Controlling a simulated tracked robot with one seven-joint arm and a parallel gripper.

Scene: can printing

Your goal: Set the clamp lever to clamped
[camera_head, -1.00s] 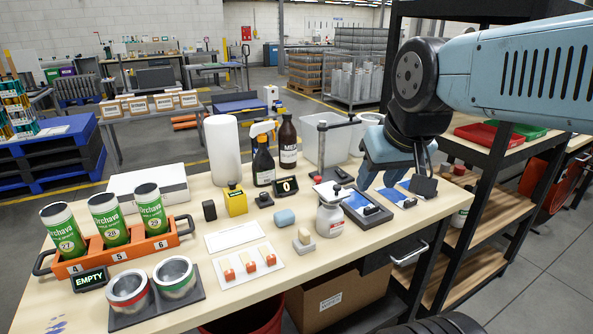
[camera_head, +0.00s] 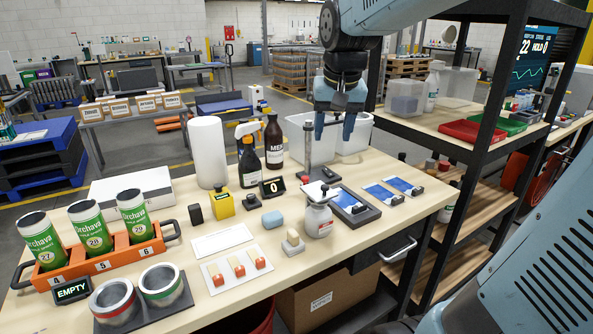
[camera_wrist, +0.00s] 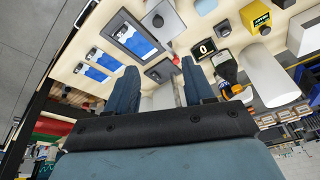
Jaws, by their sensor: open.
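I cannot tell for certain which part is the clamp lever. A dark upright post (camera_head: 307,150) stands on a dark grey base (camera_head: 324,174) near the table's back edge; its upper side arm is hidden behind my gripper. My gripper (camera_head: 335,130) points down with open fingers, just right of the post top, and nothing is seen held. In the wrist view my gripper (camera_wrist: 158,82) shows two spread blue-grey fingers, with a dark grey block beyond them. A grey fixture (camera_head: 372,213) holds a blue plate with a black piece on it.
Clear bins are behind, and a black-framed shelf (camera_head: 480,150) is on the right.

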